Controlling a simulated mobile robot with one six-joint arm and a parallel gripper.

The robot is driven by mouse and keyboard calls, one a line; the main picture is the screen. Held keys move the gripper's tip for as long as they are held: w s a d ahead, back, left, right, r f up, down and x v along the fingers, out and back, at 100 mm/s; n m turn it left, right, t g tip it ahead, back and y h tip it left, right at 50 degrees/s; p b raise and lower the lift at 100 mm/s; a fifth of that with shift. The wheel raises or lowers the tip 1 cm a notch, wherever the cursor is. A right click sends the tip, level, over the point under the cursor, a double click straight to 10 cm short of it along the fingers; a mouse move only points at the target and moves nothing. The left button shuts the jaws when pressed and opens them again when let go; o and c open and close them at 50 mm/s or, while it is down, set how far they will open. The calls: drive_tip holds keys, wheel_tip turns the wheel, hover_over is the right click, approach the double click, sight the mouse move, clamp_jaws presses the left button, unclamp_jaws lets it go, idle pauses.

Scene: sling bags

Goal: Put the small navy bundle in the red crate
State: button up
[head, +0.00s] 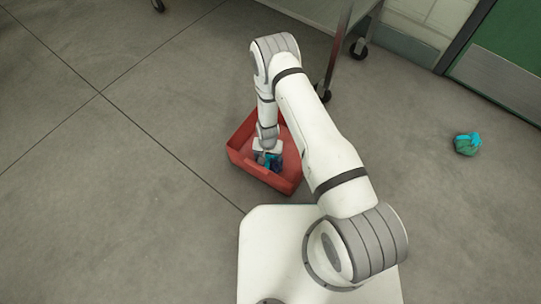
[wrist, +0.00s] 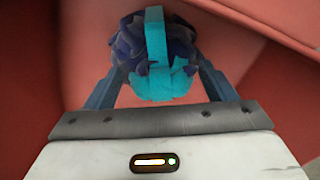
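The small navy bundle (wrist: 184,48), dark blue with a bright cyan band, sits between the two fingers of my gripper (wrist: 160,72) in the wrist view. The fingers press close against its sides. The red crate (head: 291,184) stands on the floor in the head view, just beyond my white base. My gripper (head: 267,164) reaches down inside the crate with the bundle, which is mostly hidden by the wrist there. Red crate surfaces (wrist: 262,75) surround it in the wrist view. I cannot tell if the bundle touches the crate floor.
A green and cyan bundle (head: 467,143) lies on the floor at the right. A metal cart with wheels (head: 325,95) stands behind the crate. A green door (head: 505,55) is at the top right.

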drive_tip(key=shift+r, duration=0.1)
wheel_tip(320, 180, up, 12)
drive_tip(key=p, duration=0.5)
drive_tip(key=shift+r, duration=0.15)
drive_tip(key=w+d+r, duration=0.1)
drive_tip(key=d+r, duration=0.2)
drive_tip(key=r, duration=1.1)
drive_tip(key=d+r, duration=0.4)
drive_tip(key=r, duration=1.1)
drive_tip(key=s+d+r+n, duration=0.1)
drive_tip(key=s+d+r, duration=0.3)
drive_tip(key=s+r, duration=0.5)
drive_tip(key=s+d+r+n+t, duration=0.1)
drive_tip(key=s+d+r, duration=0.4)
drive_tip(key=s+r, duration=0.5)
drive_tip(key=shift+r, duration=0.25)
drive_tip(key=shift+c, duration=0.5)
